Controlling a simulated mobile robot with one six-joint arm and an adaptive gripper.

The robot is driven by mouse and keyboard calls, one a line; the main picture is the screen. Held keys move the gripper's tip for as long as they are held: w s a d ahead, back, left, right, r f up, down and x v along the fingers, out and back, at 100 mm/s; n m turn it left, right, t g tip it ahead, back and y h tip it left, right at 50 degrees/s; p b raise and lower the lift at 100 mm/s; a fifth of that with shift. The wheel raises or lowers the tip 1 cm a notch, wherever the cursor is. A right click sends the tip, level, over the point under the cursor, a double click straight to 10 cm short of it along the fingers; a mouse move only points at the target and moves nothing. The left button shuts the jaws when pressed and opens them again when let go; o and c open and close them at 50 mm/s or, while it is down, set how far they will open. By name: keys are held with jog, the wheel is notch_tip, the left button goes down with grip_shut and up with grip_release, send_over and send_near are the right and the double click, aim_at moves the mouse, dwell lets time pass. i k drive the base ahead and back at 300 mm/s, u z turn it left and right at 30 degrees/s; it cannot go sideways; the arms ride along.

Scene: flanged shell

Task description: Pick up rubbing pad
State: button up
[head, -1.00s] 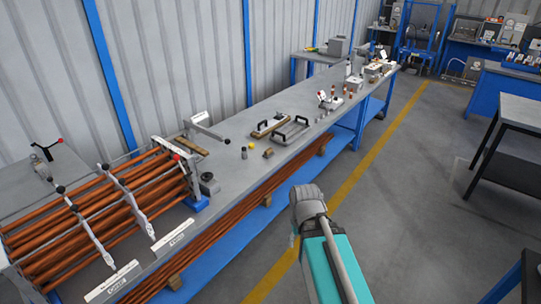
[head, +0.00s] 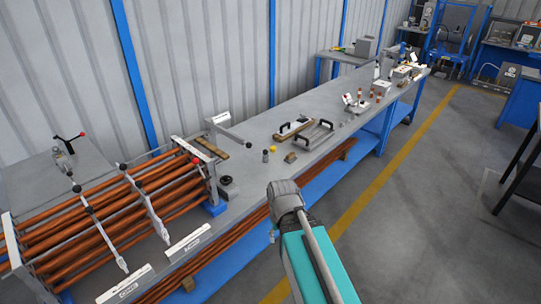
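I cannot tell for certain which item is the rubbing pad. A wooden board with a black handle (head: 291,130) lies on the long grey bench, beside a grey tray-like plate with black handles (head: 316,137). A small brown block (head: 290,158) lies near the bench's front edge. My arm, teal with a grey rounded joint, rises at the bottom centre over the aisle, in front of the bench and apart from these items. My gripper's fingers do not show; the arm seems to hide them.
A rack of copper-coloured rods (head: 110,215) fills the bench's left end. A black round item (head: 227,182), a dark small cylinder (head: 265,156) and a yellow piece (head: 273,149) stand nearby. Blue-framed tables stand right. The grey floor (head: 425,190) with its yellow line is open.

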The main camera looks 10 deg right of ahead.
aim_at(291, 158)
jog(key=u, duration=0.3)
jog(key=i, duration=1.5)
jog(key=z, duration=0.65)
jog(key=i, duration=0.45)
jog(key=z, duration=0.3)
jog(key=k, duration=0.95)
jog(key=z, duration=0.2)
jog(key=i, duration=0.35)
jog(key=u, duration=0.05)
